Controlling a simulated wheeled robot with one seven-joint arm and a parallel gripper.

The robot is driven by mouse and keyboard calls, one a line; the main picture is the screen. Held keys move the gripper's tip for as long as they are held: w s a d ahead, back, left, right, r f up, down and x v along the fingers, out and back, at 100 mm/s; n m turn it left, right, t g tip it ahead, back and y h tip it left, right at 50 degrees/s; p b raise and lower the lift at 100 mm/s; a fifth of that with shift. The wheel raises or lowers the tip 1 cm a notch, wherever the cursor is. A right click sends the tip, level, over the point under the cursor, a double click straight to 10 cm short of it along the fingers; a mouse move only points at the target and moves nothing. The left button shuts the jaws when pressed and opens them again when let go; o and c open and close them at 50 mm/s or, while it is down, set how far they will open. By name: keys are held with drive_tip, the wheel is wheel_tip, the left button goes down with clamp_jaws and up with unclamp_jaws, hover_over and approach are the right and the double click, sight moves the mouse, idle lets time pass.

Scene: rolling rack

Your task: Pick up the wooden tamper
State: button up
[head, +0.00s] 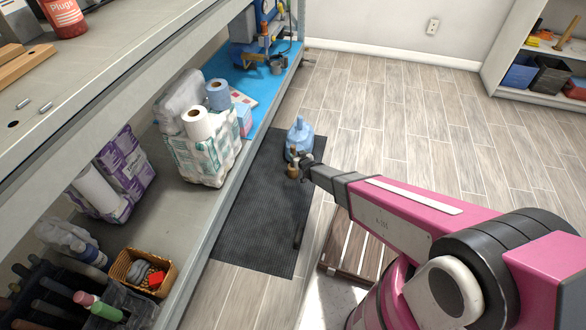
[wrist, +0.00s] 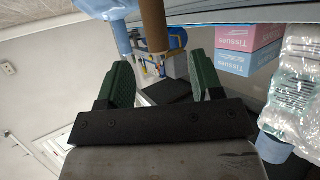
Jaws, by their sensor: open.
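The wooden tamper (head: 293,171) is a small brown piece by the end of my arm in the head view, in front of the blue water jug (head: 300,137). In the wrist view the brown shaft of the tamper (wrist: 153,28) comes in from the top edge, above the gap between the fingers and closer to the left one. My gripper (wrist: 168,78) is open, with two green-padded fingers apart and nothing held between them. In the head view my gripper (head: 305,160) is small and partly merges with the tamper, so their exact spacing is unclear.
A dark ribbed mat (head: 262,215) lies on the floor beside the long shelf unit (head: 205,225). Paper rolls, tissue boxes (wrist: 250,38) and a wicker basket (head: 150,262) stand on its lower shelf. A slatted wooden piece (head: 350,250) lies under my arm. The floor beyond is clear.

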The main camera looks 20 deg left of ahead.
sight(294, 152)
drive_tip(key=x, duration=0.3)
drive_tip(key=shift+w+a+f, duration=0.1)
drive_tip(key=shift+w+f, duration=0.05)
drive_tip(key=shift+f, duration=0.05)
drive_tip(key=x, duration=0.4)
drive_tip(key=shift+w+f, duration=0.2)
drive_tip(key=shift+f, duration=0.3)
drive_tip(key=shift+w+a+f, duration=0.1)
drive_tip(key=shift+w+a, duration=0.05)
drive_tip(key=shift+w, duration=0.15)
drive_tip(key=shift+c, duration=0.2)
clamp_jaws()
